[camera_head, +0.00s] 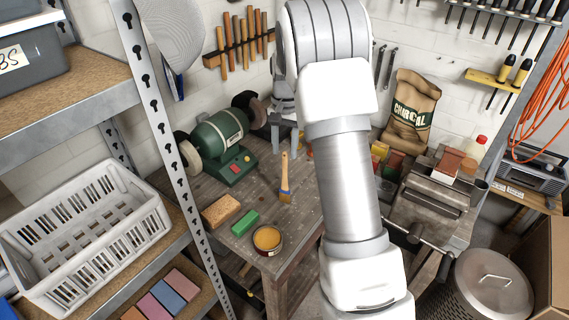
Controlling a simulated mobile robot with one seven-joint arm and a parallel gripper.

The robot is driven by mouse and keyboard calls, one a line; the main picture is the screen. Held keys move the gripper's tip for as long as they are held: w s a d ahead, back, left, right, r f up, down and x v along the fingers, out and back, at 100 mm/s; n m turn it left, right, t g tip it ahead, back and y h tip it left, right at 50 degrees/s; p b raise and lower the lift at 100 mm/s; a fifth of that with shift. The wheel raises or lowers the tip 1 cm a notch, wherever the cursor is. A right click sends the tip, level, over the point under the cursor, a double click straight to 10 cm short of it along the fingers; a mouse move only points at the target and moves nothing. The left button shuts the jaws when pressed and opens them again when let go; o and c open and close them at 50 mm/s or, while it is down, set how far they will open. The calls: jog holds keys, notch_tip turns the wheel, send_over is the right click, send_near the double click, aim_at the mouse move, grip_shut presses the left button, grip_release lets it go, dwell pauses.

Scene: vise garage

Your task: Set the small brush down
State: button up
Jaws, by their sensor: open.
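The small brush (285,179) has a pale wooden handle and a blue band at its lower end. It is on the wooden workbench (303,213), with its handle pointing toward the back; I cannot tell whether it lies flat or is tilted. My gripper (284,143) is beyond the handle's far end, pointing down, with its fingers apart. It appears empty. My arm covers part of the bench to the right, and the fingertips are small in this view.
A green bench grinder (221,141) stands left of the brush. A tan block (221,211), a green block (244,222) and a round open tin (267,239) sit near the front edge. A vise (431,198) is at right. A metal shelf post (172,140) rises at left.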

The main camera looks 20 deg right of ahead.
notch_tip(320, 180, up, 3)
jog(key=shift+r, duration=0.2)
jog(key=s+a+r+n+t, duration=0.1)
jog(key=s+a+r+n, duration=0.15)
jog(key=s+r, duration=0.45)
jog(key=s+a+r+n+t, duration=0.1)
jog(key=s+a+r+t, duration=0.15)
jog(key=s+r, duration=0.4)
jog(key=s+a+n+t, duration=0.1)
jog(key=s+a+n, duration=0.1)
jog(key=s, duration=0.6)
jog(key=s+a+n+t, duration=0.1)
jog(key=s+a+n, duration=0.1)
jog(key=s, duration=0.6)
jog(key=shift+s+a+f+n, duration=0.25)
jog(key=shift+s+a+n, duration=0.1)
jog(key=shift+n, duration=0.1)
jog(key=shift+d, duration=0.25)
